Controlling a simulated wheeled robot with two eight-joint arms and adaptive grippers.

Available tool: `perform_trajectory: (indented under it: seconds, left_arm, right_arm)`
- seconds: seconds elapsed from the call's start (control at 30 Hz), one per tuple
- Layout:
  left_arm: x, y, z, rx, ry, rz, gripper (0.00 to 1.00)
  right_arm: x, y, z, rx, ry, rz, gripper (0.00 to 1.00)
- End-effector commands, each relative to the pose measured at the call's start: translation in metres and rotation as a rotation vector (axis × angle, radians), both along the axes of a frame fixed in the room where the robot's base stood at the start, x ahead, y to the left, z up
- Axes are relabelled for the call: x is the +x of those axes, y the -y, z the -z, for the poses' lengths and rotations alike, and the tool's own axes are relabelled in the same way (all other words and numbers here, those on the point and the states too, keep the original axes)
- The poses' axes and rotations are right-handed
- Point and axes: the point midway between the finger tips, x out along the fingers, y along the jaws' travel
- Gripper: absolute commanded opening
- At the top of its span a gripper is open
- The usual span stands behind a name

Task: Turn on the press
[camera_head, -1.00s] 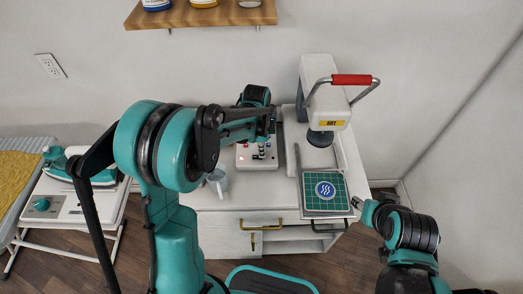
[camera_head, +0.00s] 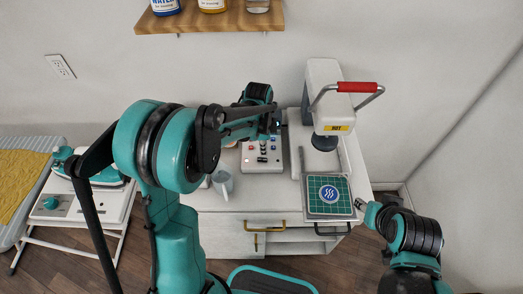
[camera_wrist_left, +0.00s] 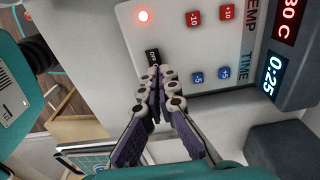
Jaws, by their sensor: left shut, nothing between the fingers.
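The press (camera_head: 322,80) is white with a red-handled lever and a yellow "HOT" label, standing at the back right of the cabinet. Its control box (camera_head: 262,160) is beside it on the left. In the left wrist view, the control panel (camera_wrist_left: 175,45) has a small black rocker switch (camera_wrist_left: 152,57), a lit red lamp (camera_wrist_left: 143,16), red and blue buttons and lit displays. My left gripper (camera_wrist_left: 160,78) is shut and empty, its fingertips at the lower edge of the switch; I cannot tell whether they touch. My right gripper (camera_head: 370,212) is right of the cabinet, small in view.
An iron (camera_head: 100,175) is at the far left. A wall shelf (camera_head: 215,21) holds bottles above.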

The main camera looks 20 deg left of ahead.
Motion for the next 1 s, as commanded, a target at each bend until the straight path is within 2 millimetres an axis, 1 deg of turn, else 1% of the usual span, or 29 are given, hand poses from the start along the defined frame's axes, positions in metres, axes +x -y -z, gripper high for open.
perform_trajectory:
  seconds: [0.03,0.1,0.3,0.4,0.5,0.6,0.7,1.0]
  left_arm:
    - [0.001,0.005,-0.017,0.0,0.0,0.002,0.0]
    - [0.002,0.011,-0.033,0.0,0.0,0.0,0.0]
    - [0.004,0.016,-0.077,0.0,0.0,0.0,0.0]
    - [0.004,0.018,-0.095,0.0,0.0,0.0,0.0]
    - [0.005,0.02,-0.108,0.0,0.0,-0.001,0.0]
    - [0.006,0.021,-0.116,0.0,0.0,-0.001,0.0]
    - [0.006,0.022,-0.119,0.0,0.0,-0.001,0.0]
    - [0.006,0.022,-0.119,0.0,0.0,-0.001,0.0]
  right_arm:
    - [0.0,0.0,-0.014,0.0,0.0,0.0,0.4]
    - [0.0,0.0,-0.025,0.0,0.0,0.0,0.4]
    - [0.0,0.0,-0.038,0.0,0.0,0.0,0.4]
    - [0.0,0.0,-0.043,0.0,0.0,0.0,0.4]
    - [0.0,0.0,-0.047,0.0,0.0,0.0,0.4]
    - [0.0,0.0,-0.049,0.0,0.0,0.0,0.4]
    - [0.0,0.0,-0.05,0.0,0.0,0.0,0.4]
    - [0.0,0.0,-0.049,0.0,0.0,0.0,0.4]
